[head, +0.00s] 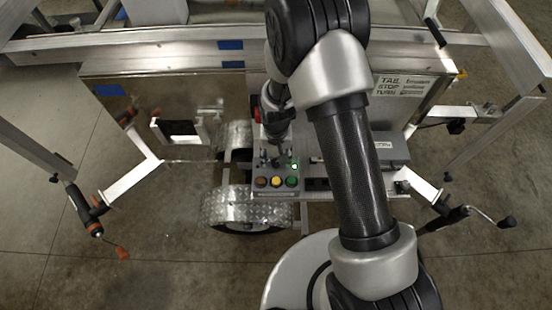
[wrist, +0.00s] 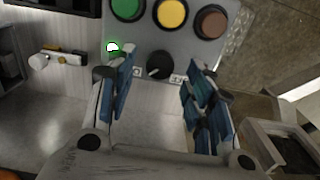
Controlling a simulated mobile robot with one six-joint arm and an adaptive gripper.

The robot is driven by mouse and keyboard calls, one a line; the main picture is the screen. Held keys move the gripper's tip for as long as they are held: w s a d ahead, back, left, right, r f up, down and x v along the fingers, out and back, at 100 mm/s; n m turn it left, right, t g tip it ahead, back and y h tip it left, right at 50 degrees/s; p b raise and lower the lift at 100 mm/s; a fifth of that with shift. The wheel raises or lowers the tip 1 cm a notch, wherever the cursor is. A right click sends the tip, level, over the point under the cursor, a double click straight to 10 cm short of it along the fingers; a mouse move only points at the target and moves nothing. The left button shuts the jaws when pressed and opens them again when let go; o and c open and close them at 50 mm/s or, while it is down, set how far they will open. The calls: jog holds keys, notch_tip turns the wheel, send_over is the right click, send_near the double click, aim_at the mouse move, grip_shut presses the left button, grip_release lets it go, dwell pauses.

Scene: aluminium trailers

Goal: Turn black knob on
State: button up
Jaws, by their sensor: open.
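The black knob (wrist: 159,64) is a round dial with a white pointer mark on the grey control panel (wrist: 140,35) in the wrist view. Small white labels sit on both sides of it. A lit green light (wrist: 112,47) glows beside it. My gripper (wrist: 160,80) is open, with its blue-padded fingers on either side of the knob in the picture and nothing between them. I cannot tell how far the fingertips are from the panel. In the head view my gripper (head: 273,150) is over the panel (head: 262,193), and the knob is hidden there.
Green (wrist: 127,8), yellow (wrist: 172,12) and brown (wrist: 211,22) buttons line the panel close to the knob. A white-tipped lever (wrist: 40,61) is at the left. A metal-plated wheel cover (head: 235,208) lies below the panel. Open floor (head: 130,270) is at lower left.

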notch_tip(320, 180, up, 10)
dwell(0.3)
jog(key=shift+r, duration=0.1)
dwell(0.3)
notch_tip(320, 180, up, 10)
jog(key=t, duration=0.1)
send_over(277, 162)
jog(key=s+d, duration=0.1)
jog(key=d, duration=0.2)
jog(key=s+d+r+t, duration=0.1)
jog(key=s+d+r, duration=0.4)
jog(key=r, duration=0.4)
jog(key=s+d+r+t, duration=0.1)
jog(key=s+d+r, duration=0.1)
jog(key=s, duration=0.5)
jog(key=s+d+r+t, duration=0.1)
jog(key=s+d+r, duration=0.1)
jog(key=s+r, duration=0.3)
jog(key=shift+s+r+n+t, duration=0.3)
jog(key=shift+s, duration=0.95)
